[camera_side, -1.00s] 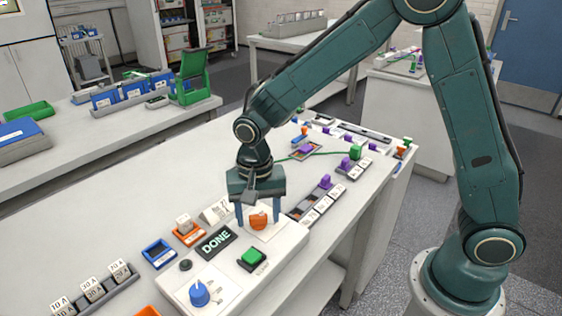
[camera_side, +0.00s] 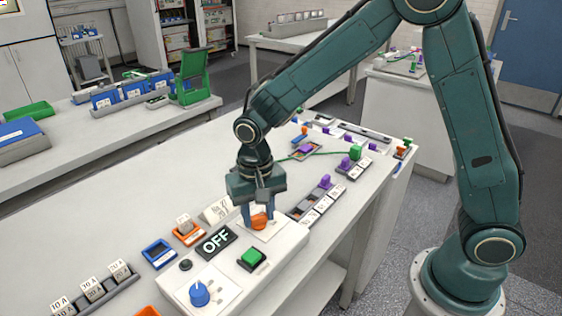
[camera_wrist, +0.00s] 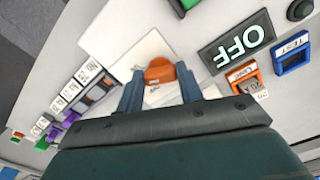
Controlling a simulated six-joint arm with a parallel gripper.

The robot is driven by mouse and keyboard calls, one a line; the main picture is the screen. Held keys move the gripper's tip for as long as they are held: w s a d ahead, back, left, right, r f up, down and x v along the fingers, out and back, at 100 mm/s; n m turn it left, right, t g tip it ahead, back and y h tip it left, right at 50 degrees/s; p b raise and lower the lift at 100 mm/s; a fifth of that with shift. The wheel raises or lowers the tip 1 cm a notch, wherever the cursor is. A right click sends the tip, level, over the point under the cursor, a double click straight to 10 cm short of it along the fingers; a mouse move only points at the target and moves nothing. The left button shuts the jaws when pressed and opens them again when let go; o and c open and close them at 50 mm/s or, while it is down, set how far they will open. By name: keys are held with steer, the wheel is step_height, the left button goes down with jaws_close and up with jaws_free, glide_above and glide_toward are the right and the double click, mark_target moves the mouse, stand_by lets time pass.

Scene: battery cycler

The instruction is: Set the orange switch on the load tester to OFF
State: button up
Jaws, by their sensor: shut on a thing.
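The load tester (camera_side: 285,243) is a pale box on the bench with a dark display (camera_side: 216,241) that reads OFF. The orange switch (camera_side: 260,221) is a round knob on its top, at the far end. My gripper (camera_side: 259,218) points down over the knob with its fingers shut on it. In the wrist view the orange switch (camera_wrist: 159,72) sits between the two blue fingers of my gripper (camera_wrist: 160,90). The OFF display shows there too (camera_wrist: 237,40). The markings around the knob are too small or hidden to read.
The tester also carries a green button (camera_side: 251,257), a blue knob (camera_side: 200,293) and a black round button (camera_side: 185,265). A rack of labelled blocks (camera_side: 92,291) stands at the front left.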

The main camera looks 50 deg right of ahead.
mark_target(260, 216)
steer(key=n, duration=1.3)
steer(key=shift+w+d, duration=0.1)
stand_by(0.4)
steer(key=o, duration=1)
steer(key=shift+r, duration=0.15)
step_height(260, 216, up, 14)
steer(key=shift+f, duration=0.2)
